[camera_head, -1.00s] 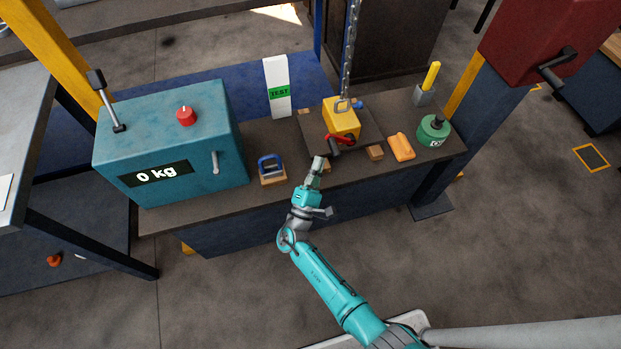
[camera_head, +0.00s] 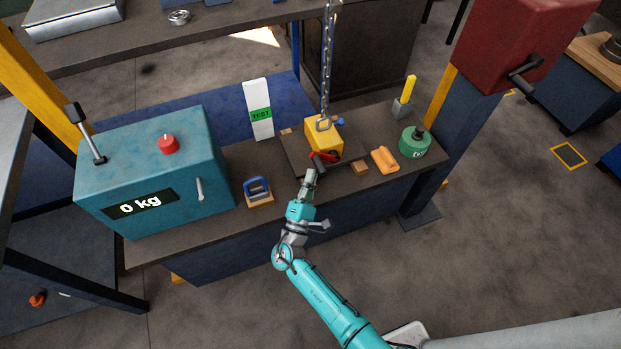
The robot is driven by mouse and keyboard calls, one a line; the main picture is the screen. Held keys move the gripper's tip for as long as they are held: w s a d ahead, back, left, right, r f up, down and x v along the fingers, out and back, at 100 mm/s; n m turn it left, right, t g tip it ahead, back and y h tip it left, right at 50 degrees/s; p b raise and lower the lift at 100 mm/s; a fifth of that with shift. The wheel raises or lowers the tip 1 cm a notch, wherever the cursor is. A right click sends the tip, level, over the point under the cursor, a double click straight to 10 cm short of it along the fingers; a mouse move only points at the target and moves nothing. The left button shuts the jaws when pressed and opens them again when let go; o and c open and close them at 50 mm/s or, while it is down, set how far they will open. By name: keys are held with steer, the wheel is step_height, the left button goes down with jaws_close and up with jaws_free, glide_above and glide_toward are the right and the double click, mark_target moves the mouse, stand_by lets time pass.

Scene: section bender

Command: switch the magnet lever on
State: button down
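The lifting magnet is a yellow block (camera_head: 322,137) hanging on or resting under a chain, on a dark plate. Its red lever (camera_head: 326,156) with a dark grip (camera_head: 318,164) is on the front face, with the grip pointing down to the left. My gripper (camera_head: 311,174) is just in front of and below the grip, very close to it. I cannot tell whether they touch. The fingers are small and seen from behind, so their opening does not show.
A teal box reading 0 kg (camera_head: 158,170) stands left, with a blue-handled block (camera_head: 258,190) beside it. A white TEST strip (camera_head: 259,108) stands behind. An orange piece (camera_head: 384,160) and green weight (camera_head: 414,142) lie right. The chain (camera_head: 328,60) rises above the magnet.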

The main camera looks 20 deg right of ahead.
steer(key=shift+d+r+m+g, duration=0.25)
steer(key=shift+r+m+g, duration=0.35)
steer(key=shift+r+m, duration=0.25)
steer(key=d+r+m+g+y, duration=0.1)
steer(key=d+r+m+g, duration=0.1)
steer(key=d+r+m+g+y, duration=0.1)
steer(key=d+r+m+g, duration=0.1)
steer(key=m, duration=0.1)
steer(key=shift+r+m, duration=0.1)
steer(key=shift+m, duration=0.15)
steer(key=d+m+g+y, duration=0.3)
steer(key=d+m+y, duration=0.3)
steer(key=d, duration=0.5)
steer(key=shift+d+f+m+y, duration=0.25)
steer(key=shift+d+m+y, duration=0.05)
steer(key=shift+y, duration=0.9)
steer(key=shift+s+d+f, duration=0.1)
steer(key=shift+f, duration=0.05)
